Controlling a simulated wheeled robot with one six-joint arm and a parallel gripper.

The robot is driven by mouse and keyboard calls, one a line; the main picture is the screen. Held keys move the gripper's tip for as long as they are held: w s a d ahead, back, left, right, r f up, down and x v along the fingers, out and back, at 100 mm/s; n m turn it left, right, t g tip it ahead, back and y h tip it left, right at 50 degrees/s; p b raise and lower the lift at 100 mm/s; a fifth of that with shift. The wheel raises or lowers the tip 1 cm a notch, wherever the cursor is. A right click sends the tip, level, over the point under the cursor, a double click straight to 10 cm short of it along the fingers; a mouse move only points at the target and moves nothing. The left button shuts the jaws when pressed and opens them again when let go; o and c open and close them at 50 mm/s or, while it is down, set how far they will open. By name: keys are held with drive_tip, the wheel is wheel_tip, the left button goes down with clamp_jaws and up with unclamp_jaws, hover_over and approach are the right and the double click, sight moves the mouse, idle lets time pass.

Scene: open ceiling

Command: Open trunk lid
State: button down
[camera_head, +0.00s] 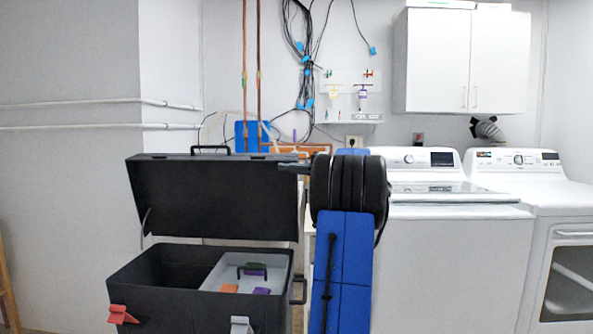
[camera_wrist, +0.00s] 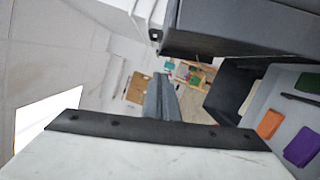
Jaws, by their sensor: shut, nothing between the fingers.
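The black trunk (camera_head: 165,305) stands at the left of the head view. Its lid (camera_head: 215,197) is raised and tilted back, with the handle on top and a support strut at the left. Inside are a grey tray (camera_head: 215,272) and small orange, purple and green items. My gripper (camera_head: 288,168) is at the upper right end of the lid; contact cannot be told. In the wrist view, my gripper's fingers (camera_wrist: 160,80) are together and empty. The lid (camera_wrist: 245,22) fills the top right, and the open trunk (camera_wrist: 236,90) shows below it.
A white washer (camera_head: 445,240) and a dryer (camera_head: 560,230) stand to the right. A white wall cabinet (camera_head: 460,60) hangs above them. Pipes and cables run along the wall behind. My blue and black arm covers part of the washer's left side.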

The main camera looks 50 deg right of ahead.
drive_tip(key=shift+w+d+r, duration=0.2)
drive_tip(key=shift+w+d, duration=0.1)
drive_tip(key=shift+w, duration=0.6)
drive_tip(key=shift+w+d+r, duration=0.15)
drive_tip(key=shift+w+d, duration=0.15)
drive_tip(key=shift+w, duration=0.65)
drive_tip(key=shift+w+d+r, duration=0.2)
drive_tip(key=shift+w+d, duration=0.1)
drive_tip(key=shift+w, duration=0.6)
